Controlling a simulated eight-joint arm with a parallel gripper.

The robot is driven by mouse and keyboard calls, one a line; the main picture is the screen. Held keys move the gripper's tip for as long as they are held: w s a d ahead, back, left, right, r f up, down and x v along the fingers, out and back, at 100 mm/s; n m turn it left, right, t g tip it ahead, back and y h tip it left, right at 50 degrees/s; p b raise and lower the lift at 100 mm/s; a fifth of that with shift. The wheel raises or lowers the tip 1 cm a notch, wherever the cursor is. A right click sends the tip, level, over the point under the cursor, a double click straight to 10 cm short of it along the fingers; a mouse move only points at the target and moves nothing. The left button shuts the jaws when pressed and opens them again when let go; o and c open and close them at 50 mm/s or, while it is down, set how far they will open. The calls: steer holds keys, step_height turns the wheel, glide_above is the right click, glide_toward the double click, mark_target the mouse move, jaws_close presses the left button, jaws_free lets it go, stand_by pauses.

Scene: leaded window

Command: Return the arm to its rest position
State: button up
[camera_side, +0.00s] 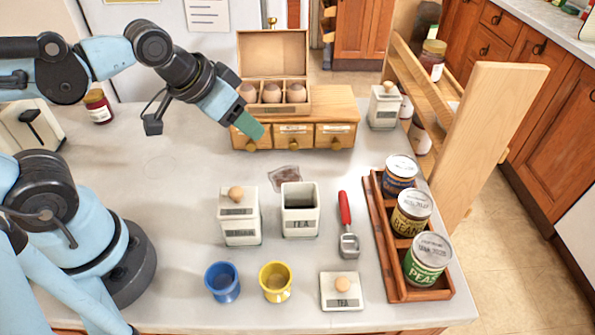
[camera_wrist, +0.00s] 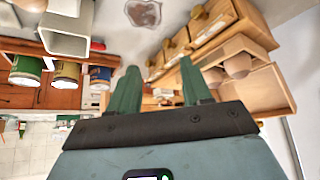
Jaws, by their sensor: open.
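My arm reaches in from the left, raised above the counter. My gripper (camera_side: 253,130) has green fingers and shows at the left front of a wooden drawer box (camera_side: 345,104) in the side view; I cannot tell the gap between them. In the wrist view my gripper (camera_wrist: 158,80) has its two green fingers spread apart, with nothing between them. The wrist view looks past the fingers at the drawer box (camera_wrist: 205,32), the egg box (camera_wrist: 265,88) and the cans, seen tilted.
An open TEA canister (camera_side: 300,222), a lidded canister (camera_side: 238,222), a TEA lid (camera_side: 341,300), a red-handled scoop (camera_side: 345,210), a blue cup (camera_side: 222,288) and a yellow cup (camera_side: 275,287) stand apart. A wooden tray (camera_side: 393,288) holds cans. The counter's left middle is clear.

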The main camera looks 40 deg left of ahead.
steer(key=a, duration=0.1)
steer(key=a+n, duration=0.1)
steer(key=a, duration=0.1)
steer(key=shift+s+t+y, duration=0.2)
steer(key=shift+t+y, duration=0.1)
